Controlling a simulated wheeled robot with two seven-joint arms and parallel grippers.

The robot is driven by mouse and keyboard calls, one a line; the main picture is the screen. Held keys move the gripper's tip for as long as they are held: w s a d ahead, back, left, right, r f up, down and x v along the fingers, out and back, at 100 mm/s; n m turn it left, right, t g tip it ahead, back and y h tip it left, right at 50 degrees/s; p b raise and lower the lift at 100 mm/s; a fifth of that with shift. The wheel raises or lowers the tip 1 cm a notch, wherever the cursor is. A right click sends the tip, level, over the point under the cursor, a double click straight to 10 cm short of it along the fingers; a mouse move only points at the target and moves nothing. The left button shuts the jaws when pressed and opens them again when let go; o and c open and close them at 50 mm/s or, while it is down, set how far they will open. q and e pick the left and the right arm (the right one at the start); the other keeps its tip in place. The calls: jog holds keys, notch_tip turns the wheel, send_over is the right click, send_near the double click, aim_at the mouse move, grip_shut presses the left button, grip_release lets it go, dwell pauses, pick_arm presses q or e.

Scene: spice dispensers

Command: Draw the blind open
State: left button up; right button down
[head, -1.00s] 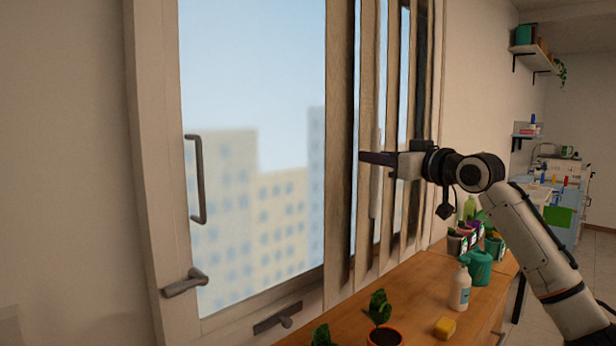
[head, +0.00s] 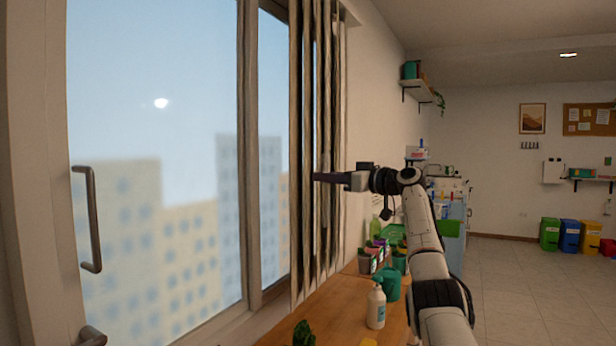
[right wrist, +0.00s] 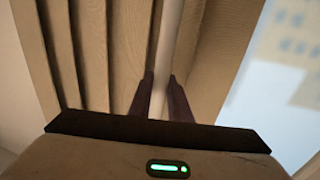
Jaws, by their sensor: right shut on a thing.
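The blind (head: 296,130) is a set of beige vertical slats gathered close together at the right side of the window (head: 150,110). Glass to its left is uncovered, including part of a second pane. My right gripper (head: 318,178) is at the slats at mid-height. In the right wrist view, the gripper (right wrist: 158,85) is shut on a pale upright rod (right wrist: 168,45), which hangs in front of the blind slats (right wrist: 105,50). In the head view the rod is hard to make out. My left gripper is not in view.
A wooden counter (head: 325,315) runs below the blind. On it stand a white bottle (head: 376,308), a teal watering can (head: 391,284) and potted plants. A wall shelf (head: 420,84) is farther right. The floor (head: 530,270) at right is open.

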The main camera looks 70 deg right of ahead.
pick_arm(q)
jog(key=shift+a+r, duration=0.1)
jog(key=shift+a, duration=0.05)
pick_arm(e)
jog(key=shift+d, duration=0.2)
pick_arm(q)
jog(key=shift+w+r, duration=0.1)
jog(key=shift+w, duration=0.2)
pick_arm(e)
jog(key=c, duration=1.6)
grip_release()
jog(key=shift+w, duration=0.1)
jog(key=shift+c, duration=0.2)
